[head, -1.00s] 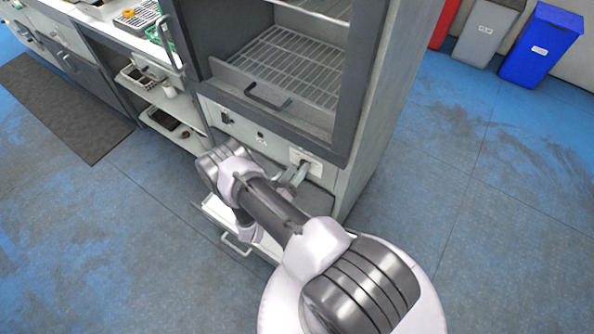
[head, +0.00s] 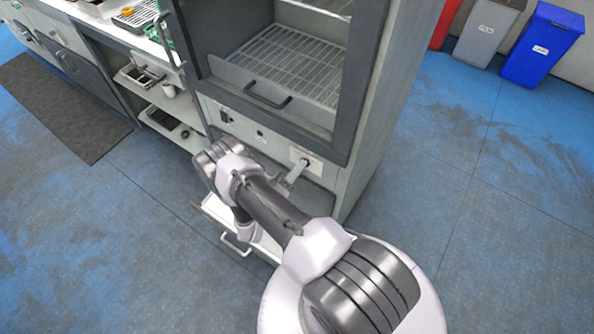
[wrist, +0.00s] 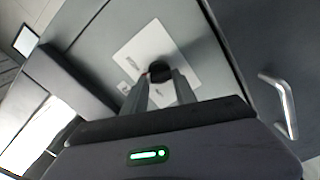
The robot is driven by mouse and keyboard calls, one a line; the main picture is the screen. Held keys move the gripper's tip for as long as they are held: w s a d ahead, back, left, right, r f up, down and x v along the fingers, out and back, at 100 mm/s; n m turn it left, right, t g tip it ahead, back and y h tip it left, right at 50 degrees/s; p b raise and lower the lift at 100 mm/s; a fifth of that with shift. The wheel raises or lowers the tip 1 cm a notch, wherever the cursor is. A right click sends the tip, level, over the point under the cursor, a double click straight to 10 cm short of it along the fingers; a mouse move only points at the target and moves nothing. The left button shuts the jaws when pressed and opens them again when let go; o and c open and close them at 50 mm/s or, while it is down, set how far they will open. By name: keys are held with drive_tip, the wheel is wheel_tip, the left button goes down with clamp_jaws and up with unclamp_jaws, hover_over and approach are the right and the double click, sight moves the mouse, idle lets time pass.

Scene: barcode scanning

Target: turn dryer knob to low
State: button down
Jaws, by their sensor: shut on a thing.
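The dryer knob (wrist: 160,70) is a round black knob on a white label plate (wrist: 140,50) in the wrist view. My gripper (wrist: 162,82) has its two fingers at the knob, one on each side, and is shut on it. In the head view my gripper (head: 297,170) reaches the right part of the dryer's lower front panel, where the white plate (head: 313,160) shows. The fingers hide part of the knob, and its setting cannot be read.
The dryer cabinet (head: 372,120) stands above, with a wire rack (head: 290,65) and a dark handle (head: 268,100). A drawer handle (head: 236,245) sticks out below my arm. Bins (head: 540,45) stand at the back right. The blue floor to the right is clear.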

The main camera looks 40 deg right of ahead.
drive_tip(key=n+b, duration=0.1)
drive_tip(key=n, duration=0.3)
drive_tip(key=n+b, duration=0.1)
drive_tip(key=n, duration=0.4)
drive_tip(key=n+b, duration=0.2)
drive_tip(key=n, duration=0.2)
drive_tip(key=shift+f+n, duration=0.3)
drive_tip(key=shift+s, duration=0.1)
idle(0.4)
drive_tip(key=c, duration=1)
unclamp_jaws()
drive_tip(key=p+v, duration=0.3)
drive_tip(key=v, duration=1.4)
drive_tip(key=shift+a, duration=0.2)
